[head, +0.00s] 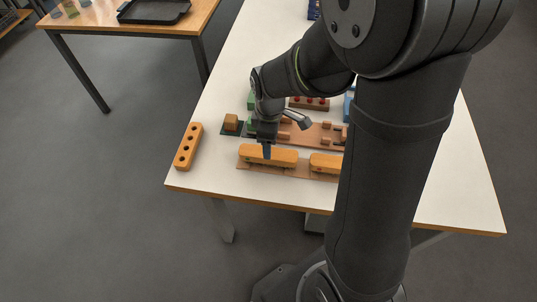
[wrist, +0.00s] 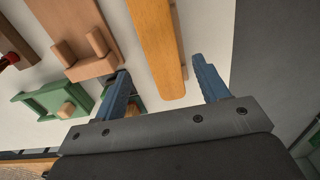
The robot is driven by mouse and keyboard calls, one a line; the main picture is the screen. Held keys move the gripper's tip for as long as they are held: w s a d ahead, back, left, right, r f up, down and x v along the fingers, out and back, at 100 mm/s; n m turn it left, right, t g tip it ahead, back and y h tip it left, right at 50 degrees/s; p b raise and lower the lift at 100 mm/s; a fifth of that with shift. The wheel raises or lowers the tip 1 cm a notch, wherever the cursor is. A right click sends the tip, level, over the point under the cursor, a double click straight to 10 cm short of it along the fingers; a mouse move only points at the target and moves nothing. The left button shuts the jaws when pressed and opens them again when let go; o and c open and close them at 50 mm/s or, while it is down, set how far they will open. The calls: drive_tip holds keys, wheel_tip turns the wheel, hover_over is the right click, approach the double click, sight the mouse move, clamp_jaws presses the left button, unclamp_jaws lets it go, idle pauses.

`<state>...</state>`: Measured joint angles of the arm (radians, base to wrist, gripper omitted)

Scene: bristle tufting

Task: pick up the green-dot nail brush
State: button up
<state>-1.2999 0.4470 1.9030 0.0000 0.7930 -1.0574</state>
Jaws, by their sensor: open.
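No green dot is clear enough in either view for me to tell which piece is the green-dot nail brush. My gripper (head: 267,151) points down at the front of the white table, over a long orange block (head: 283,157). In the wrist view my gripper (wrist: 160,66) has its blue fingers wide apart. The rounded end of a long orange bar (wrist: 157,45) shows between them, with no finger visibly closed on it. A green holder (wrist: 38,104) with a small wooden piece lies left of the fingers in the wrist view.
An orange block with dark holes (head: 188,146) lies near the table's left edge. A small wooden block (head: 231,121) sits on a dark green base. A second orange block (head: 325,163) is partly hidden by my arm. A rack with red pieces (head: 309,103) stands behind.

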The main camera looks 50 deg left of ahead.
sight(285, 158)
drive_tip(key=shift+s+f, duration=0.15)
drive_tip(key=shift+f, duration=1.6)
drive_tip(key=shift+s+f, duration=0.1)
drive_tip(key=shift+f, duration=1.6)
drive_tip(key=c, duration=1.2)
drive_tip(key=shift+r, duration=0.1)
